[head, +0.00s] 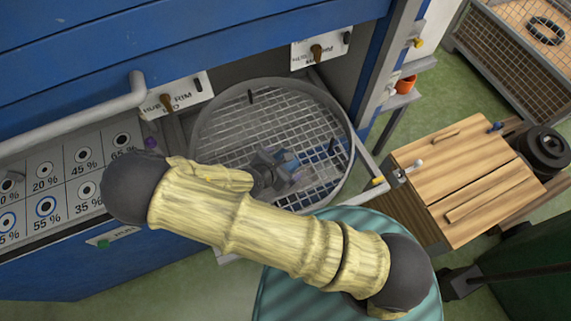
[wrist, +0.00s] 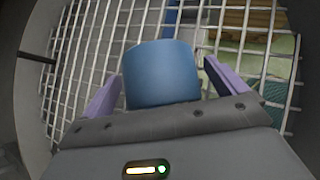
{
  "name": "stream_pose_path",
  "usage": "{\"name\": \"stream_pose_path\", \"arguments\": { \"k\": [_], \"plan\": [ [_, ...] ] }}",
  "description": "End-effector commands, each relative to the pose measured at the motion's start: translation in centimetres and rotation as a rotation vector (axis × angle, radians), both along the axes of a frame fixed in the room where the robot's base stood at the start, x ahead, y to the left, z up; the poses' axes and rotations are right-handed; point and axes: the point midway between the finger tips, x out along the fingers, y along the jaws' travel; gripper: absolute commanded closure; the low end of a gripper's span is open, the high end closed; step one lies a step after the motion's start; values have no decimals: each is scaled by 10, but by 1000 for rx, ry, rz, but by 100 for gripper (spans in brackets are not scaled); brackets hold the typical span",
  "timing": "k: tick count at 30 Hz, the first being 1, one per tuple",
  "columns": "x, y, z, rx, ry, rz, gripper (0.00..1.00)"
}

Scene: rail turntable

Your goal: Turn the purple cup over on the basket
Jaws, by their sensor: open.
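The round basket (head: 285,112) has a grey rim and a wire mesh floor; its mesh also fills much of the wrist view (wrist: 110,25). My gripper (head: 288,160) is low over the basket, partly hidden by my arm in the head view. In the wrist view its two lavender fingers stand apart, either side of a blue cylinder (wrist: 160,75) that looks like a cup. I cannot tell whether the fingers touch it or which way its mouth faces. A small purple thing (head: 150,142) shows behind my arm at the left; I cannot tell what it is.
A blue machine (head: 200,45) with a grey handle bar (head: 90,117) surrounds the basket's back. A panel of percentage dials (head: 65,170) lies left. A wooden box (head: 465,185) stands right, and a wire cage (head: 515,60) at the upper right. Green floor lies between.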

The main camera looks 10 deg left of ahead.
Motion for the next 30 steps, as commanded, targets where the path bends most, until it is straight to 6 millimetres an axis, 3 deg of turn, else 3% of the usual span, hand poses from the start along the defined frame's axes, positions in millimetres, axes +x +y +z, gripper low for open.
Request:
{"name": "stream_pose_path", "arguments": {
  "k": [17, 18, 26, 27, 30],
  "plan": [
    [-3, 4, -1, 0, 0, 14, 3],
    [-2, 4, -1, 0, 0, 13, 5],
    [-1, 1, -1, 0, 1, 5, 55],
    [0, 1, -1, 0, -1, 4, 59],
    [0, 1, -1, 0, -1, 4, 59]
  ]
}}
